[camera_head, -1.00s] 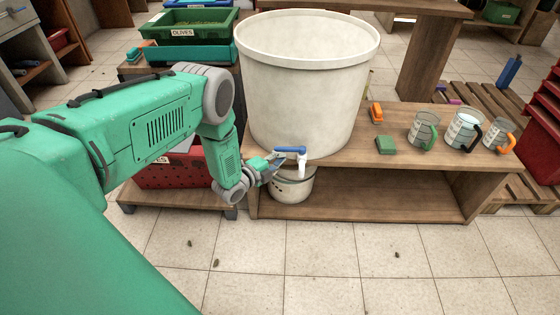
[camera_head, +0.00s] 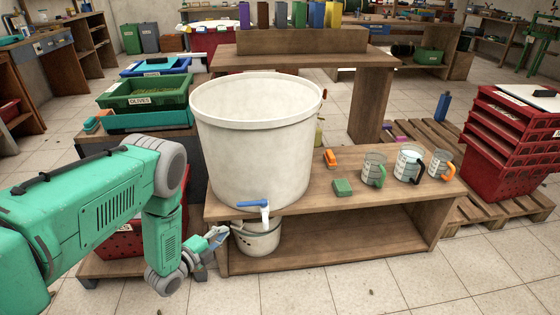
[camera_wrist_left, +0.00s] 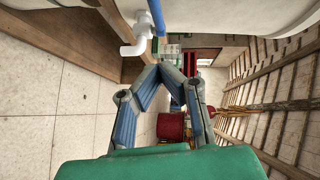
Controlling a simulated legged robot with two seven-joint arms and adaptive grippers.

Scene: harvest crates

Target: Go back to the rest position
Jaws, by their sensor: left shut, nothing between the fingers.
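My left arm comes in from the left in the head view. Its gripper (camera_head: 217,238) is shut and empty, just left of the tap (camera_head: 264,212) and apart from it. In the left wrist view the fingers (camera_wrist_left: 166,76) close together below the white tap spout (camera_wrist_left: 138,44) with its blue handle (camera_wrist_left: 157,16). The tap is on the large white vat (camera_head: 258,150). A small white bucket (camera_head: 258,240) stands under the tap, partly hidden by the vat's bench. My right gripper is not in view.
The wooden bench (camera_head: 330,262) holds the vat, a green sponge-like block (camera_head: 343,187), an orange item (camera_head: 330,158) and three measuring jugs (camera_head: 408,165). Green and blue crates (camera_head: 140,95) stand left; red crates (camera_head: 508,150) stand right. The tiled floor in front is clear.

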